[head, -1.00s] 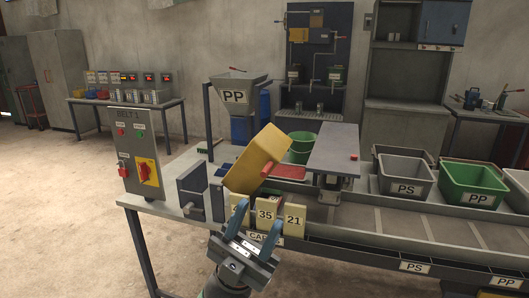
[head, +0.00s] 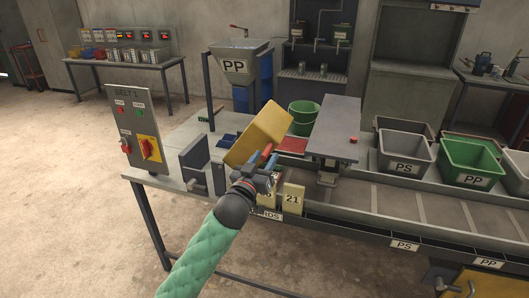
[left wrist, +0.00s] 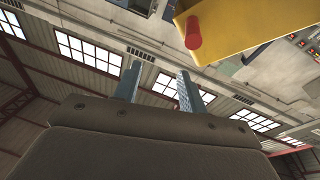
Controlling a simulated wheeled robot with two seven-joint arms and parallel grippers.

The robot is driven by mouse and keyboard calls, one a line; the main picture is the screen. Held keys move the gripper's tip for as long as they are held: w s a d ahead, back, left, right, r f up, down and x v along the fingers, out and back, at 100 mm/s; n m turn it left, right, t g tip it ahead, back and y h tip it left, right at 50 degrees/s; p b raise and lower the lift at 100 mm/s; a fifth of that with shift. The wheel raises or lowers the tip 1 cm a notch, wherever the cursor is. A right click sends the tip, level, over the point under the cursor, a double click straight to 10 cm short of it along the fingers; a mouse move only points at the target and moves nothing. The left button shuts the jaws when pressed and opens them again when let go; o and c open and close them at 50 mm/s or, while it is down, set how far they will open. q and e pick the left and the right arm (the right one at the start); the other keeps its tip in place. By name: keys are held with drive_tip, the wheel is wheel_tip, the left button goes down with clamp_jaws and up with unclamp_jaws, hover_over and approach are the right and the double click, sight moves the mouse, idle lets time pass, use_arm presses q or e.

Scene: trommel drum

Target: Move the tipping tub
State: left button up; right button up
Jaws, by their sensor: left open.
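The yellow tipping tub (head: 257,134) sits tilted at the left end of the bench, beside a grey bracket. Its red handle (head: 267,153) sticks out on the near side. My left gripper (head: 264,171) is open and empty, just in front of and below the handle, partly hiding the tub's lower edge. In the left wrist view the two fingers (left wrist: 160,88) stand apart with nothing between them. The tub (left wrist: 232,25) and its red handle (left wrist: 193,32) are above and to the right of the fingers there. My right gripper is not in view.
Yellow number cards (head: 292,198) stand at the bench's front edge, partly behind my gripper. A green bucket (head: 304,117) and a grey raised plate (head: 336,128) stand right of the tub. The control box BELT 1 (head: 135,130) is at the left. Grey and green bins (head: 405,158) line the right.

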sight(265, 154)
use_arm(q)
drive_tip(key=f+n+y, duration=0.1)
drive_tip(key=a+f+n, duration=0.1)
drive_tip(key=w+a+f+n+g+y, duration=0.1)
drive_tip(key=shift+f+y, duration=0.2)
drive_tip(key=shift+y, duration=0.1)
drive_tip(key=shift+n, duration=0.4)
drive_tip(key=shift+w+d+p, duration=0.2)
drive_tip(key=shift+w+p, duration=0.1)
drive_tip(key=shift+w, duration=0.15)
drive_tip(key=p+x, duration=0.2)
drive_tip(key=x, duration=0.3)
drive_tip(key=shift+w, duration=0.1)
drive_tip(key=shift+x, duration=0.8)
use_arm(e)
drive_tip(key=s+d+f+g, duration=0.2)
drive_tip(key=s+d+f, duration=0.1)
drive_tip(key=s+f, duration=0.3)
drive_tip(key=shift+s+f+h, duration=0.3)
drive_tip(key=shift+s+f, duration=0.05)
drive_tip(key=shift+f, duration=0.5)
use_arm(q)
drive_tip(key=shift+f, duration=0.15)
clamp_jaws()
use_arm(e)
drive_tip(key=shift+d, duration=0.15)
